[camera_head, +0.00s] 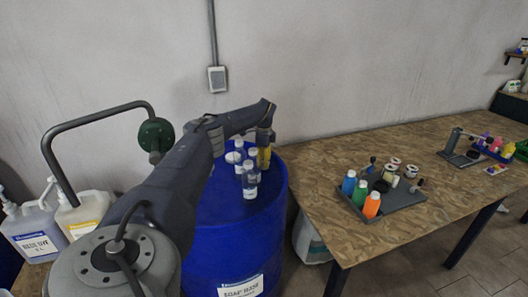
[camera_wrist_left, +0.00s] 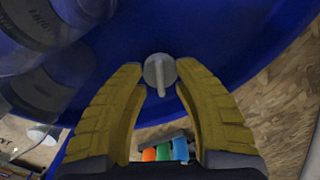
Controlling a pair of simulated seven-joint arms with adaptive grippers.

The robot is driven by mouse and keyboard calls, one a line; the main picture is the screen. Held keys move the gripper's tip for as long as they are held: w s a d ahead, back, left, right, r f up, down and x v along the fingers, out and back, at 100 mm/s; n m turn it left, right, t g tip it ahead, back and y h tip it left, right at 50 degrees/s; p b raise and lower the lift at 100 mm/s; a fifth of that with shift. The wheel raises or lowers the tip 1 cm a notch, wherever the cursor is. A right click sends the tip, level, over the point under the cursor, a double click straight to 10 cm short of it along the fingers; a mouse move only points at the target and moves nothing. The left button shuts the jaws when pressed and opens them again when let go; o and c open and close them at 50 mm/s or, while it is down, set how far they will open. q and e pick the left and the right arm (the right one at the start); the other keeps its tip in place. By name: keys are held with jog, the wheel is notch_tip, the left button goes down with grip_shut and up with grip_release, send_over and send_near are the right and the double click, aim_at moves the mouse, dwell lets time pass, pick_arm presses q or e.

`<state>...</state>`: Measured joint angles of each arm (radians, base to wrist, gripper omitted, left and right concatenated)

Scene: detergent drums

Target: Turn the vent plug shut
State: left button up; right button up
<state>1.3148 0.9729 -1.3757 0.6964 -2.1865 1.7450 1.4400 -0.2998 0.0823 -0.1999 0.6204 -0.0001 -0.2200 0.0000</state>
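The vent plug (camera_wrist_left: 160,72) is a small grey disc with a raised bar across it, set on the blue drum's top. The bar points toward the gripper's palm in the left wrist view. The blue drum (camera_head: 222,222) stands at the centre of the head view with a white label. My left gripper (camera_wrist_left: 159,70) is open, its yellow fingers on either side of the plug, with a narrow gap showing at each side. It also shows in the head view (camera_head: 264,158), low over the drum's far right part, where the plug is hidden. My right gripper is not in view.
Several clear bottles (camera_head: 249,182) stand on the drum top beside the left gripper. A white round cap (camera_head: 233,157) lies behind them. A wooden table (camera_head: 330,163) at right bears a grey tray (camera_head: 404,199) with coloured bottles. Pump jugs (camera_head: 35,236) stand at left.

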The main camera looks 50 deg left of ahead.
pick_arm(q)
jog(key=shift+c, duration=0.2)
grip_shut()
